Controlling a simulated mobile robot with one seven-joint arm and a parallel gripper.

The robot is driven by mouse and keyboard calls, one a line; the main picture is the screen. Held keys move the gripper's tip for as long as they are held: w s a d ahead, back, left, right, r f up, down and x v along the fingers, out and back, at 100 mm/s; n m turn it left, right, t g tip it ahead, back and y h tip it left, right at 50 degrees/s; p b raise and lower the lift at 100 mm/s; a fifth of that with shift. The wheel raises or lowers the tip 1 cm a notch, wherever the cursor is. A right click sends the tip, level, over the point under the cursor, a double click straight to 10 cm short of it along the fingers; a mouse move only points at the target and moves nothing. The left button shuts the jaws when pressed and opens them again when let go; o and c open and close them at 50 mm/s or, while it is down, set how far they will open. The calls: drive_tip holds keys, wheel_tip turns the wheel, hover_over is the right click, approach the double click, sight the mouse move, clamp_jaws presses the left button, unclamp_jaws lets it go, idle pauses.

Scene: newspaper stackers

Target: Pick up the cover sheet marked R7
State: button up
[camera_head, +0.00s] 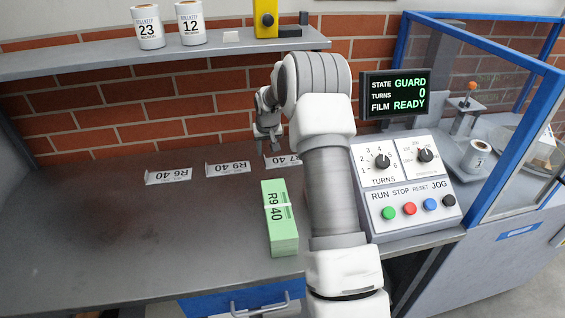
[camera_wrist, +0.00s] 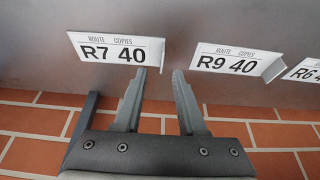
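The white cover sheet marked R7 40 (camera_wrist: 112,47) stands on the counter at upper left in the wrist view. In the head view the R7 sheet (camera_head: 284,160) is partly hidden by my gripper and arm. My gripper (camera_wrist: 159,72) is open and empty. Its left fingertip overlaps the lower edge of the R7 sheet in the wrist view, and the gap between the fingers lies near the sheet's right end. I cannot tell whether they touch. In the head view my gripper (camera_head: 267,146) points down by the R7 sheet.
Sheets R9 40 (camera_head: 228,169) and R6 40 (camera_head: 168,176) stand left of R7. A green bundle marked R9 40 (camera_head: 280,228) lies in front. A control panel (camera_head: 405,180) and blue-framed guard (camera_head: 535,130) are at right. A shelf (camera_head: 90,62) runs above. The counter's left (camera_head: 110,235) is clear.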

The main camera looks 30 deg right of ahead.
drive_tip(key=x, duration=0.5)
drive_tip(key=shift+w+a+f, duration=0.1)
drive_tip(key=shift+a, duration=0.05)
clamp_jaws()
